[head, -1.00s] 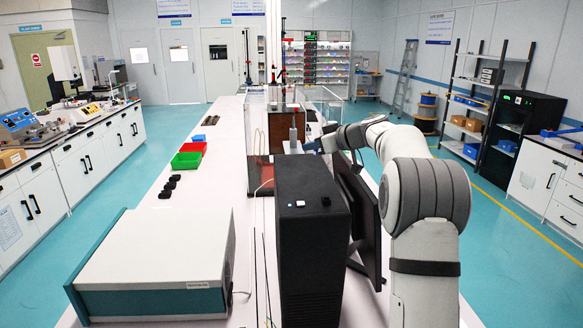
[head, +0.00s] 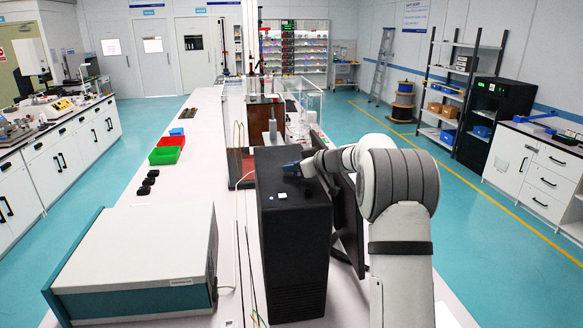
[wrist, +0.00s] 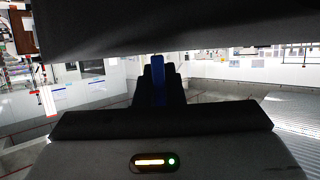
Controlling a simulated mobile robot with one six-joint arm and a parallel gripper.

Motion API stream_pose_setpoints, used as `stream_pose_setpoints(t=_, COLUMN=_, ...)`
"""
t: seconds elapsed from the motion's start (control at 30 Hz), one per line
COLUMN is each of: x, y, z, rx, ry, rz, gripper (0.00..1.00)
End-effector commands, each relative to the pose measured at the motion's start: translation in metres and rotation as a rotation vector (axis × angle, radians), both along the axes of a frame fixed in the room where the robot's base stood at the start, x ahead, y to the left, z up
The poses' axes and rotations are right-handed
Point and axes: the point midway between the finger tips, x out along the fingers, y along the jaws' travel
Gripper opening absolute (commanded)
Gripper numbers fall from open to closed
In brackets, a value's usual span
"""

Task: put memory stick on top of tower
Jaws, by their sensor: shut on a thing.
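The black tower (head: 298,250) stands upright on the white bench in the head view. A small white square piece (head: 282,195) lies on its top, towards the near end. My gripper (head: 291,167) is at the far right part of the tower top; whether it touches is unclear. In the wrist view my dark gripper fingers (wrist: 156,85) are shut on a narrow blue piece (wrist: 157,68), which appears to be the memory stick. Its lower part is hidden between the fingers.
A dark monitor (head: 348,225) stands close to the tower's right side, beneath my arm. A white and teal box instrument (head: 140,255) stands to the left. Green (head: 165,155) and red (head: 172,142) bins and small black pieces (head: 148,182) lie farther along the bench.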

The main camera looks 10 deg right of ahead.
Motion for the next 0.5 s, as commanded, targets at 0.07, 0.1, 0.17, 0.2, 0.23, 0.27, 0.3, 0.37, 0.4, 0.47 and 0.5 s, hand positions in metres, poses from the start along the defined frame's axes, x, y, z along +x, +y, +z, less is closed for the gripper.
stream_pose_setpoints(t=0.07, x=0.0000, y=0.0003, z=-0.0004, rx=0.000, ry=0.000, rz=0.000, gripper=0.00)
stream_pose_setpoints(t=0.1, x=0.0000, y=0.0003, z=-0.0015, rx=0.000, ry=0.000, rz=0.000, gripper=0.00)
stream_pose_setpoints(t=0.17, x=0.0000, y=0.0004, z=-0.0034, rx=0.000, ry=0.000, rz=0.001, gripper=0.00)
stream_pose_setpoints(t=0.2, x=0.0000, y=0.0005, z=-0.0031, rx=0.000, ry=0.000, rz=0.001, gripper=0.11)
stream_pose_setpoints(t=0.23, x=0.0001, y=0.0005, z=-0.0030, rx=0.000, ry=0.000, rz=0.001, gripper=0.14)
stream_pose_setpoints(t=0.27, x=0.0001, y=0.0005, z=-0.0029, rx=0.000, ry=0.000, rz=0.001, gripper=0.16)
stream_pose_setpoints(t=0.3, x=0.0000, y=0.0006, z=-0.0029, rx=0.000, ry=0.000, rz=0.001, gripper=0.19)
stream_pose_setpoints(t=0.37, x=0.0001, y=0.0007, z=-0.0029, rx=0.000, ry=0.000, rz=0.001, gripper=0.24)
stream_pose_setpoints(t=0.4, x=0.0000, y=0.0007, z=-0.0028, rx=0.000, ry=0.000, rz=0.001, gripper=0.27)
stream_pose_setpoints(t=0.47, x=0.0000, y=0.0008, z=-0.0028, rx=0.000, ry=0.000, rz=0.001, gripper=0.30)
stream_pose_setpoints(t=0.5, x=0.0001, y=0.0009, z=-0.0028, rx=0.000, ry=0.000, rz=0.001, gripper=0.30)
